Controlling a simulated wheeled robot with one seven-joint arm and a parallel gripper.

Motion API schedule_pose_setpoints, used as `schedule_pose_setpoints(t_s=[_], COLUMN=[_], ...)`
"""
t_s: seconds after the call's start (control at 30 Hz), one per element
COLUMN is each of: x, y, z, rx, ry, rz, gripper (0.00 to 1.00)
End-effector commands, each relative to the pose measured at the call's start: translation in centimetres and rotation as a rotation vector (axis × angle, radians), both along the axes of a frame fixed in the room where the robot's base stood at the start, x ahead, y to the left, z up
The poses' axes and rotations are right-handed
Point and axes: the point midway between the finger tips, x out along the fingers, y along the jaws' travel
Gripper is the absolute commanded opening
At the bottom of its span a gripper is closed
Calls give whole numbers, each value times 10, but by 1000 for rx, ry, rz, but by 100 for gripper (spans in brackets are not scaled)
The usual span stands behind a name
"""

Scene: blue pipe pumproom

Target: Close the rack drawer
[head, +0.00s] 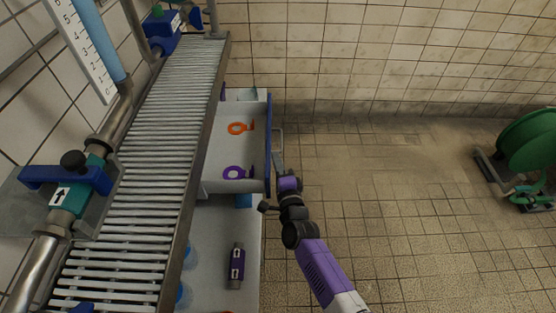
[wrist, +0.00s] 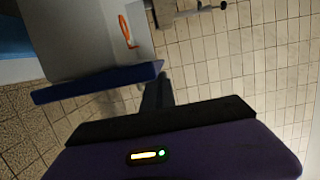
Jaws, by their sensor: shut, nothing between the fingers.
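The rack drawer (head: 222,150) stands out from under the slatted rack top, pulled open to the right. Its blue front panel (head: 268,140) has a pale bar handle (head: 281,146) on the outside. An orange ring-shaped item (head: 237,128) and a purple one (head: 234,172) lie in the drawer. My gripper (head: 279,163) is shut and empty, outside the front panel near the handle; I cannot tell if it touches. In the wrist view, my gripper (wrist: 157,88) is beside the blue front panel (wrist: 97,82), with the orange item (wrist: 125,30) inside the drawer beyond.
The slatted rack top (head: 140,190) covers the left, with pipes and a blue-handled valve (head: 65,180) beside it. A green hose reel (head: 530,145) stands far right. The tiled floor (head: 400,210) between is clear.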

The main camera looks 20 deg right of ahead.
Motion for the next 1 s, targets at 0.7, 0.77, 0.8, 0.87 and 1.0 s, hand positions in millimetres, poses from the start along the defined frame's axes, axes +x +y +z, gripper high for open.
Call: schedule_pose_setpoints(t_s=[0.7, 0.77, 0.8, 0.87, 1.0], x=[45, 45, 45, 45, 45], y=[140, 141, 141, 140, 140], z=[-1, 0, 0, 0, 0], rx=[1, 0, 0, 0, 0], ry=[1, 1, 1, 1, 0], rz=[2, 1, 1, 1, 1], gripper=[0, 0, 0, 0, 0])
